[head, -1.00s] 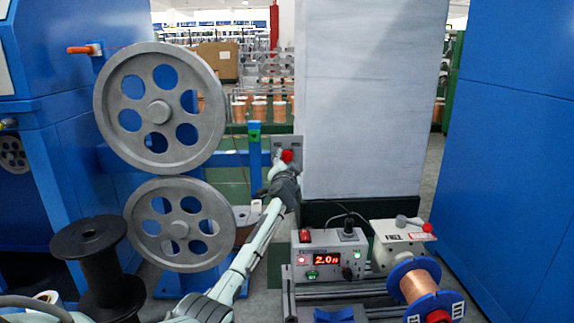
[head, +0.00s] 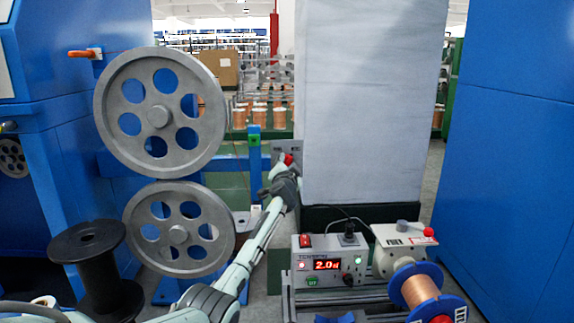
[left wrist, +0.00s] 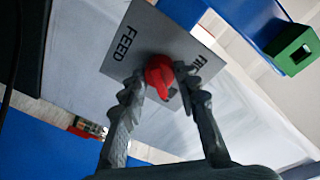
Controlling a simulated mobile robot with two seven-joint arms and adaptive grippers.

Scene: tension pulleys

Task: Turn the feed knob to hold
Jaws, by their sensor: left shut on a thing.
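The red feed knob (left wrist: 159,75) sits on a grey plate (left wrist: 128,48) lettered "FEED" in the left wrist view; other lettering at the plate's right edge is partly hidden by a finger. In the head view the knob (head: 288,158) shows small at the end of my left arm, in front of the grey column. My left gripper (left wrist: 158,80) is shut on the knob, one finger on each side; it also shows in the head view (head: 285,172). My right gripper is not in view.
Two large grey pulleys (head: 158,116) stand left of my arm. A black spool (head: 88,252) is at lower left. A control box (head: 325,262) reading about 2.0 and a copper spool (head: 419,290) are at lower right. Blue cabinets flank both sides.

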